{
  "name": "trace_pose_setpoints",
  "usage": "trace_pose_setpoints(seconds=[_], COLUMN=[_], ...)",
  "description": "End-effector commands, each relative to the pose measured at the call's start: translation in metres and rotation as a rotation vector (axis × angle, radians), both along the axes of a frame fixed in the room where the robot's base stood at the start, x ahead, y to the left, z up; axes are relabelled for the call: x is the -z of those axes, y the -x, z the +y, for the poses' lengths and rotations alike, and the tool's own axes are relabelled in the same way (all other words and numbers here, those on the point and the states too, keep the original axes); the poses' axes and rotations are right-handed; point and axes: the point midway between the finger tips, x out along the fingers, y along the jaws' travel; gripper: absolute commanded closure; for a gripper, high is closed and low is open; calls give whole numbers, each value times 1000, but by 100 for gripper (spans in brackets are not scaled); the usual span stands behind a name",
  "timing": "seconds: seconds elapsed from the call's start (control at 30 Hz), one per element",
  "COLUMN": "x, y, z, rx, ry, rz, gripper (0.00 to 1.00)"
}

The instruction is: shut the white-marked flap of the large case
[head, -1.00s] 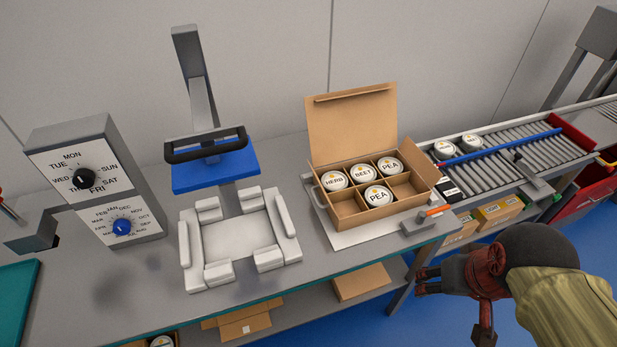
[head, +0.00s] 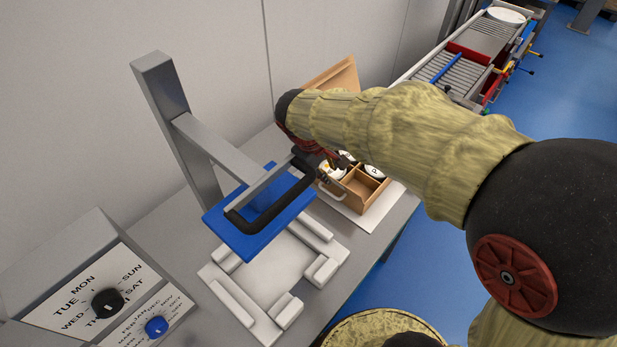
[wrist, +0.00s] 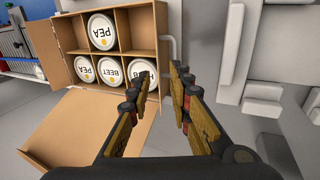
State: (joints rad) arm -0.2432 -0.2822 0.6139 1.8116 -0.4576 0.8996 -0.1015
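The cardboard case (head: 366,187) stands open on a white board, partly hidden behind my arm in the head view. Its tall lid (head: 337,76) stands up at the back; in the wrist view the lid (wrist: 82,138) spreads across the lower left. A narrow side flap (wrist: 46,45) stands out at the case's left in the wrist view. I cannot make out a white mark on either. White-topped tubs, such as the BEET tub (wrist: 110,71), sit in several compartments. My gripper (wrist: 157,82) is open and empty, its fingers apart beside the case's handle-side wall, near the HERB tub.
A pale handle (wrist: 170,55) sticks out from the case wall by my fingers. A press with a blue plate (head: 255,222) and black handle stands close by, above a white fixture (head: 240,303). A dial box (head: 85,285) is at lower left. A roller conveyor (head: 470,65) runs behind.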

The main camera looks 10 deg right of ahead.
Motion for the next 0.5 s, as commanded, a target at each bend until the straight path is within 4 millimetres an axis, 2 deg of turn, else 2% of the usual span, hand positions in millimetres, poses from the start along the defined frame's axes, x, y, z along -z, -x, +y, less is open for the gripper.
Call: trace_pose_setpoints(seconds=[0.17,0.5], x=[14,60], y=[-2,-13], z=[-6,-21], rx=[-13,-12], ry=[9,6], rz=[7,5], gripper=[80,80])
